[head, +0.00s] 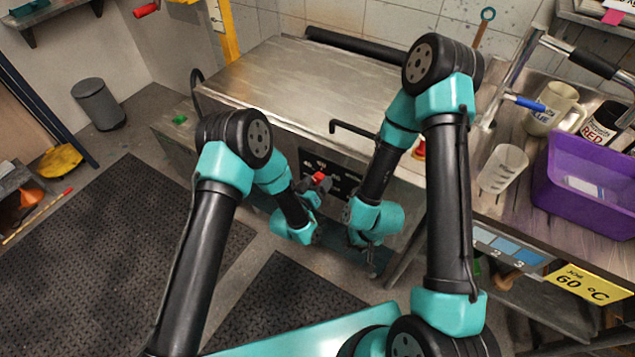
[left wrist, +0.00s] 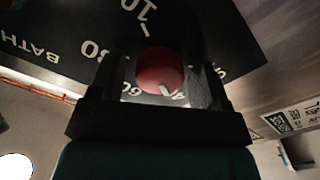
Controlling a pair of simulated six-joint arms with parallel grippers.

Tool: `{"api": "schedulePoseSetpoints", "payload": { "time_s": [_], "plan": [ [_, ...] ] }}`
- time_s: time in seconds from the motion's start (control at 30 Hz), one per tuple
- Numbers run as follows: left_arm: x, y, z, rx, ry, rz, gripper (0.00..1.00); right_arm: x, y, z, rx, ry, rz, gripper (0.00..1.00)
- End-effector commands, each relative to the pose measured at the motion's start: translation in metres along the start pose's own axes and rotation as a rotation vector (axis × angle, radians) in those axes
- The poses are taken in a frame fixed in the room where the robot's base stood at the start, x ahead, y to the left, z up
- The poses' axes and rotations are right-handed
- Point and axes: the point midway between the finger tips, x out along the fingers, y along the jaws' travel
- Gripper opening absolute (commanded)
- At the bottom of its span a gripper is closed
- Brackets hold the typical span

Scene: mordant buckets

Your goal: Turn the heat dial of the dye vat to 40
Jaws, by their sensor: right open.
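The dye vat (head: 300,75) is the steel box at the centre of the head view, with a dark control panel (head: 345,187) on its front. The red heat dial (head: 319,179) is on that panel. In the left wrist view the dial (left wrist: 158,68) sits between my left gripper's fingers, its white mark pointing down-right, close to the 40. My left gripper (left wrist: 155,85) is open around the dial, with a gap showing at its left side. My right gripper (head: 361,240) is open and empty, low in front of the vat, right of the panel.
A purple bin (head: 585,185), a clear beaker (head: 503,168) and labelled jugs (head: 552,108) stand on the right bench. A yellow card (head: 583,283) on its front reads 60 °C. Dark mats (head: 95,245) cover the floor at left.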

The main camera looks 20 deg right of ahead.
Motion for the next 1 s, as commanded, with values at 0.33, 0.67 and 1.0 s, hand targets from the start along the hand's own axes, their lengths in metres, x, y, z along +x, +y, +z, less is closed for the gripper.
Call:
{"api": "schedulePoseSetpoints", "payload": {
  "time_s": [0.33,0.67,1.0],
  "plan": [
    [-0.002,0.0,0.0,0.0,0.0,0.0,0.74,0.0,0.0,0.0,0.0,0.0,0.0,0.43],
    [-0.04,-0.001,0.0,-0.001,-0.002,-0.002,0.74,0.0,0.0,0.0,0.0,0.0,0.0,0.43],
    [-0.106,-0.001,0.0,-0.002,-0.002,-0.003,0.74,0.0,0.0,0.0,0.0,0.0,0.0,0.43]
  ]
}}
